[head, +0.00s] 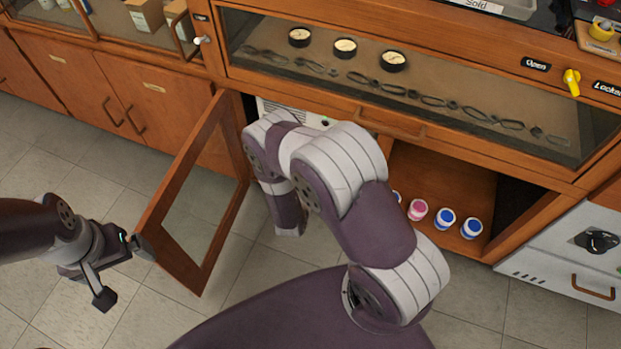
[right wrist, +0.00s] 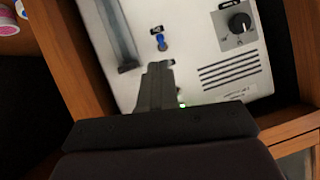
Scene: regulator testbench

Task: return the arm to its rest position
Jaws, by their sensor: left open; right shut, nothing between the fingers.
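My right arm (head: 355,205) fills the middle of the head view, bent, and its far end reaches down by the open cabinet. Its gripper is hidden in the head view. In the right wrist view the right gripper (right wrist: 157,72) has its fingers together and empty, pointing at a white panel (right wrist: 185,30) with a blue toggle (right wrist: 161,42) just past the tips. I cannot tell whether they touch the panel. My left gripper (head: 124,272) is open and empty at the lower left, with one finger close to the cabinet door's outer edge; contact is unclear.
The glazed cabinet door (head: 172,190) stands open between my arms. Pink-capped (head: 418,210) and blue-capped (head: 445,218) jars stand on the cabinet floor at right. A glass display case (head: 420,90) with gauges and wrenches is above. The panel has a black knob (right wrist: 240,23).

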